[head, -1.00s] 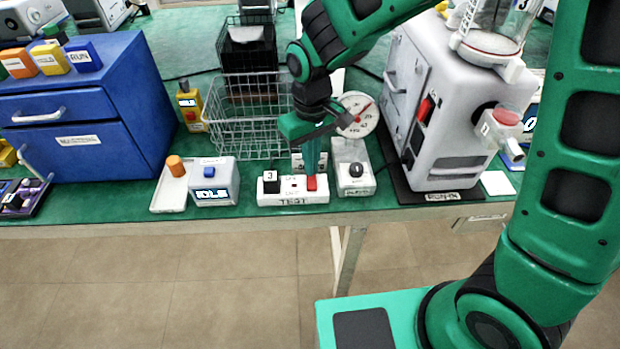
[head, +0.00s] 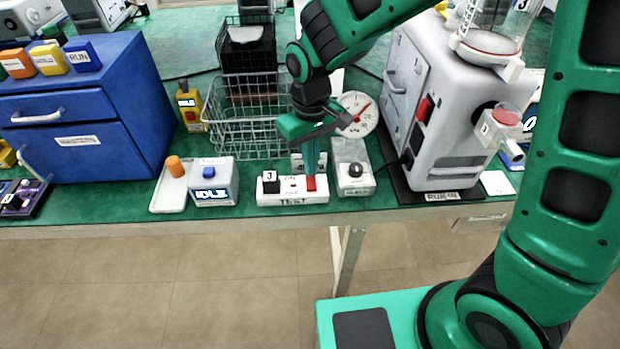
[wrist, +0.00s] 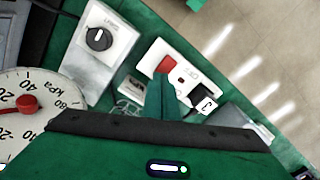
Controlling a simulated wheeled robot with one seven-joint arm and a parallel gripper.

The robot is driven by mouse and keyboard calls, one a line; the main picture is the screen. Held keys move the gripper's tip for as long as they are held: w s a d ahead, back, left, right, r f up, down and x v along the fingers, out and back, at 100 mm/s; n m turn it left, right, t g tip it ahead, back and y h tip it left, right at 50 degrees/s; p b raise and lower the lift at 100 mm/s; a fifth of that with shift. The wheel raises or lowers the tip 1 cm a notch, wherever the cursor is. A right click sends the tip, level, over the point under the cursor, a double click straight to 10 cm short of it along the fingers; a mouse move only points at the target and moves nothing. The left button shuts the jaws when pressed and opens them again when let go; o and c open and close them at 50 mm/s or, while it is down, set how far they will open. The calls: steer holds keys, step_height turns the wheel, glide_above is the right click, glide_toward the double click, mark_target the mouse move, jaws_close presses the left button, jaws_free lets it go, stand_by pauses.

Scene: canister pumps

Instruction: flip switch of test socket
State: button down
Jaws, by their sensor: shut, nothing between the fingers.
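In the wrist view the red switch (wrist: 166,65) shows just beyond the fingertips. My gripper (head: 311,172) is shut and empty, pointing down with its tips at or just above the red switch; I cannot tell whether they touch. The fingers (wrist: 162,90) hide part of the socket in the wrist view.
A grey box with a black knob (head: 355,177) stands close right of the socket, with a round gauge (head: 357,114) behind. A white IDLE box (head: 214,182) is to the left. A wire basket (head: 245,120) stands behind, and a large grey machine (head: 440,110) to the right.

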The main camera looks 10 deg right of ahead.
steer(key=shift+f, duration=0.65)
stand_by(0.3)
steer(key=shift+r, duration=0.1)
step_height(320, 180, up, 7)
stand_by(0.9)
stand_by(0.4)
